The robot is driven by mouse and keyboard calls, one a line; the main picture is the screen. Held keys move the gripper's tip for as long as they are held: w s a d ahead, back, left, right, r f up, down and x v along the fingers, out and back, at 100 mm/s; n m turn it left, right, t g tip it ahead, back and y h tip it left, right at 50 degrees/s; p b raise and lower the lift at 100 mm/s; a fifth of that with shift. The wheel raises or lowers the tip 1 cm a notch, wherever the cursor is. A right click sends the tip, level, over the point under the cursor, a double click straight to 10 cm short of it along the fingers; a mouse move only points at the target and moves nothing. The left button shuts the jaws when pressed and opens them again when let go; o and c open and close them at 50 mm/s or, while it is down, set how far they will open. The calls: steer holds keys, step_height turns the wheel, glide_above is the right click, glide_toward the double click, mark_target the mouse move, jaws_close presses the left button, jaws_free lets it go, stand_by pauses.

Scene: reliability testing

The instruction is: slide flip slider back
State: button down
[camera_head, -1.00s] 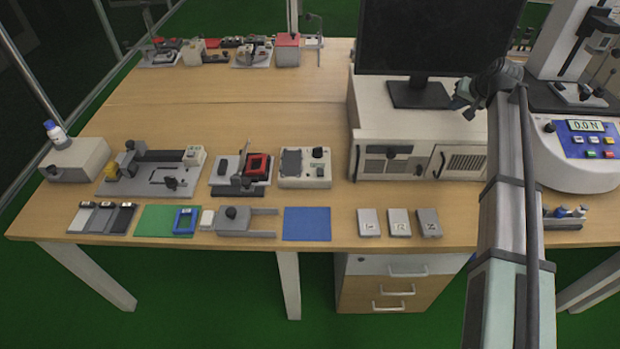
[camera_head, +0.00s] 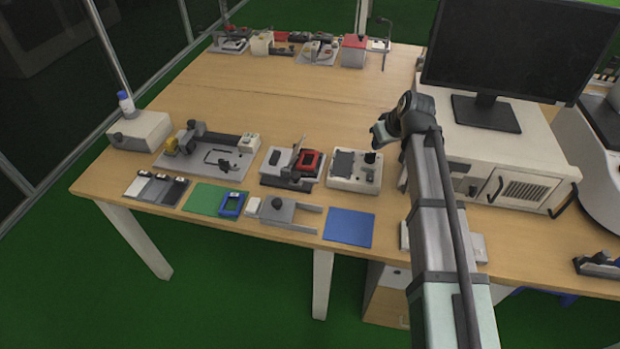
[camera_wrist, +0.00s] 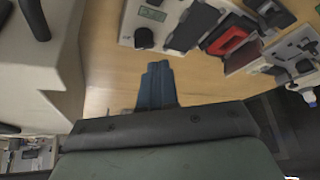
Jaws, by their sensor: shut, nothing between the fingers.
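I cannot tell for sure which part is the flip slider. A likely candidate is the fixture with a red frame and a raised dark flap (camera_head: 293,166), on a grey base mid-desk. It also shows in the wrist view (camera_wrist: 229,38), at the upper right. Another candidate is the grey slider piece on two rails (camera_head: 279,212) in the front row. My gripper (camera_head: 380,135) is above the desk, to the right of the red-framed fixture and apart from it. In the wrist view my gripper (camera_wrist: 156,68) has its blue-grey fingers together and empty, over bare wood.
A white box with a black knob (camera_head: 355,170) stands between the red-framed fixture and a white cabinet (camera_head: 482,143) bearing a monitor (camera_head: 520,50). A grey track plate (camera_head: 230,166) is farther left. A blue mat (camera_head: 349,227) lies in front. The desk's middle back is clear.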

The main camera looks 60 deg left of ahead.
mark_target(296, 179)
steer(key=s+f+m+g, duration=0.1)
steer(key=s+f+g, duration=0.1)
steer(key=s, duration=0.1)
steer(key=s+d+f+m+g+y, duration=0.1)
steer(key=s+f+g, duration=0.1)
steer(key=s+f, duration=0.1)
steer(key=s+f+m+g, duration=0.1)
steer(key=s+f+g, duration=0.1)
steer(key=s+f, duration=0.1)
steer(key=shift+s+d+f, duration=0.15)
steer(key=shift+s+f, duration=0.1)
steer(key=shift+s, duration=0.45)
steer(key=shift+s+d+f+m+g+y, duration=0.1)
steer(key=shift+s+f+m+g+y, duration=0.1)
steer(key=shift+f+m+g+y, duration=0.25)
steer(key=shift+d+f+m+g+y, duration=0.1)
steer(key=shift+d+m+g+y, duration=0.1)
steer(key=shift+m+g+y, duration=0.4)
steer(key=shift+d+f+m+g+y, duration=0.1)
steer(key=shift+d+m+g+y, duration=0.05)
steer(key=shift+m+g+y, duration=0.4)
steer(key=m+y, duration=0.1)
steer(key=w+d+m+g+y, duration=0.1)
steer(key=shift+w+r+y, duration=0.1)
steer(key=shift+r+y, duration=0.1)
steer(key=shift+y, duration=0.2)
steer(key=x, duration=1.4)
steer(key=shift+r, duration=0.15)
